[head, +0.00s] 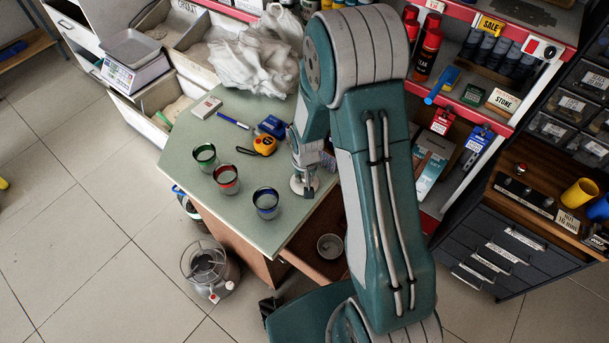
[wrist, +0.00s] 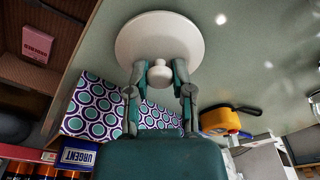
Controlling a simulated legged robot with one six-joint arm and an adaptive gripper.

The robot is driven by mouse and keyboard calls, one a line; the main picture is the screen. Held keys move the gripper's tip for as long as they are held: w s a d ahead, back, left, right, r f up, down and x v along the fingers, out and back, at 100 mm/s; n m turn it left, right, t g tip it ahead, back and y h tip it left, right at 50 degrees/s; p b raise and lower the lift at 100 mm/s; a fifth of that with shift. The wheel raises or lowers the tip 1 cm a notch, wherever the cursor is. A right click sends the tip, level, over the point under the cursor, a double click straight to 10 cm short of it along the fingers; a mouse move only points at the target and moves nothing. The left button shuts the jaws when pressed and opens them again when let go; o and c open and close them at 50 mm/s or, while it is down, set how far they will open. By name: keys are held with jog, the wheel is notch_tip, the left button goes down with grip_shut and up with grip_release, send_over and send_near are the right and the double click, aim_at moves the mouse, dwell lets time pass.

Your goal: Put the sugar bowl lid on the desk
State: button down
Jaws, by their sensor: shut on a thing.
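The sugar bowl lid is a pale round disc with a small knob, seen in the wrist view (wrist: 160,38) and low over the right part of the desk in the head view (head: 298,187). My gripper (wrist: 158,75) is shut on the lid's knob, one finger on each side; it points down at the desk in the head view (head: 304,170). The green desk top (head: 240,210) lies under the lid. I cannot tell whether the lid touches it. A round pale bowl (head: 330,246) sits in the open drawer below the desk's edge.
Green (head: 204,155), red (head: 227,179) and blue (head: 266,203) rimmed cups stand left of the lid. A yellow tape measure (head: 264,145) and a blue object (head: 272,126) lie behind. A circle-patterned box (wrist: 97,108) is close to my gripper. The desk's front left is clear.

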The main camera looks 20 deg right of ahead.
jog(key=c, duration=0.5)
grip_release()
notch_tip(320, 180, up, 12)
jog(key=s+r, duration=0.1)
jog(key=s, duration=0.1)
notch_tip(320, 180, up, 14)
jog(key=n+t, duration=0.1)
jog(key=t, duration=0.1)
send_over(305, 185)
jog(key=s, duration=0.8)
jog(key=s+r+t, duration=0.2)
jog(key=s+r, duration=0.4)
jog(key=s, duration=0.5)
jog(key=shift+n, duration=0.4)
jog(key=shift+r, duration=0.1)
